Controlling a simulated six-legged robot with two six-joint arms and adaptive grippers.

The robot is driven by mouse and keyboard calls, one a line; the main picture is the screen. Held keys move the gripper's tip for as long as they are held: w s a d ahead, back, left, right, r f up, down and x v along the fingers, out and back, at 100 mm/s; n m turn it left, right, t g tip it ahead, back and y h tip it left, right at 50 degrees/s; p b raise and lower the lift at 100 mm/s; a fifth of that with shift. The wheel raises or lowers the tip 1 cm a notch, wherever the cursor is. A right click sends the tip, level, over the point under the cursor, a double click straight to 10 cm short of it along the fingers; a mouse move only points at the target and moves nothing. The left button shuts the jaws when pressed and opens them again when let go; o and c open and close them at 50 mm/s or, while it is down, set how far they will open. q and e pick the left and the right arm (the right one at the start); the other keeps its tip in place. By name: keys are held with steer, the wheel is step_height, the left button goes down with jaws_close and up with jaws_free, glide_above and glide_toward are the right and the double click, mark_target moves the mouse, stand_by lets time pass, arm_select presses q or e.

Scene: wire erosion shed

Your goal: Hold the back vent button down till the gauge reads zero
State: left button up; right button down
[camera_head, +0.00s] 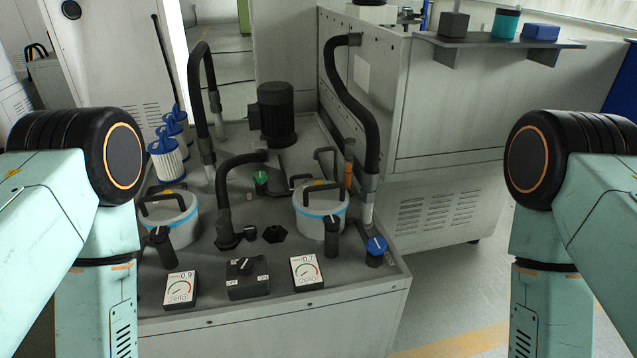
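Two square gauges stand on the front of the grey machine top (260,215). The left gauge (180,290) reads about 0.9 and the right gauge (307,271) reads about 0.7; both carry a "zero" mark. No part is plainly labelled as a vent button. A small green-topped part (261,180) sits towards the middle back, and a black knob-like part (274,234) sits nearer the front; I cannot tell whether either is the button. My arms come in at the left and right edges, and both grippers are out of the picture.
Two lidded white pots (184,230) (311,224) with black handles stand on the top. Tall black hoses (350,105) rise around them. A black rotary switch (248,283) sits between the gauges, a blue knob (376,246) at right, blue-capped filters (166,162) at back left.

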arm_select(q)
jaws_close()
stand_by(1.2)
